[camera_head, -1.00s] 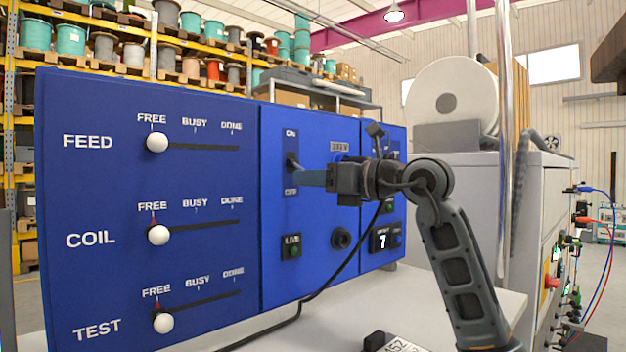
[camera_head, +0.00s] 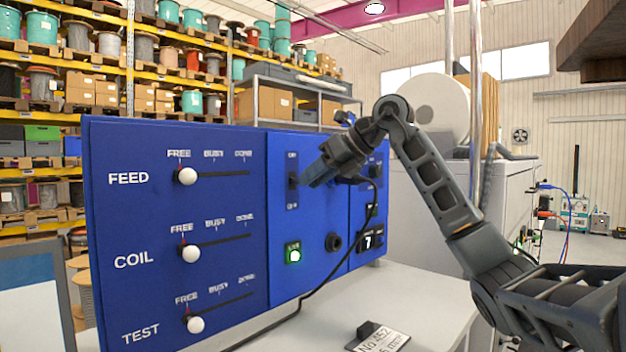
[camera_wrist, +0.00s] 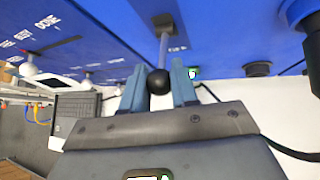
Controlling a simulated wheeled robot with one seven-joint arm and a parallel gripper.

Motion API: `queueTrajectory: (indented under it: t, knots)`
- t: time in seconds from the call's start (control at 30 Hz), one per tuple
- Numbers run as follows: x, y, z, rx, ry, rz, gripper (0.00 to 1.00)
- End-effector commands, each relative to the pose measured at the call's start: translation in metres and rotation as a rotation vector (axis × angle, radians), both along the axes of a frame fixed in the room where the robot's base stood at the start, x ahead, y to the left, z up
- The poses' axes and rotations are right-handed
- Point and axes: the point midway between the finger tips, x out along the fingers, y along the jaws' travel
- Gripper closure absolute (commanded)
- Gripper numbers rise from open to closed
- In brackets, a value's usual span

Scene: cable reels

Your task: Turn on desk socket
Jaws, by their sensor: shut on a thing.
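The desk socket's switch (camera_head: 293,181) sits in the middle blue panel (camera_head: 285,255), between an upper and a lower label. In the wrist view its thin grey lever (camera_wrist: 164,48) ends in a black ball knob (camera_wrist: 158,82). My gripper (camera_head: 308,182) meets the panel from the right and slants down-left. In the wrist view my gripper (camera_wrist: 158,90) has its two blue-grey fingers shut on the ball knob. The fingers hide much of the lever in the head view. The lamp marked LIVE (camera_head: 293,253) below the switch glows bright green. A round black socket (camera_head: 333,242) is beside it.
The left panel (camera_head: 145,235) has FEED, COIL and TEST sliders with white knobs, all at FREE. A black cable (camera_head: 335,275) runs across the panel front to the white desk (camera_head: 430,300).

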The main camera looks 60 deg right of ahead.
Motion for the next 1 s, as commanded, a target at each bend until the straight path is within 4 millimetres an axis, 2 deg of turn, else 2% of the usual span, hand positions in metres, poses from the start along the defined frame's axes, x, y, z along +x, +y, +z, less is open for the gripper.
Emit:
queueTrajectory:
  t: [0.4,0.97,1.0]
  knots:
    - [0.004,-0.001,0.014,0.047,0.194,-0.002,1.0]
    - [0.006,-0.001,0.015,0.055,0.223,-0.001,1.0]
    - [0.006,-0.001,0.015,0.055,0.223,-0.001,0.7]
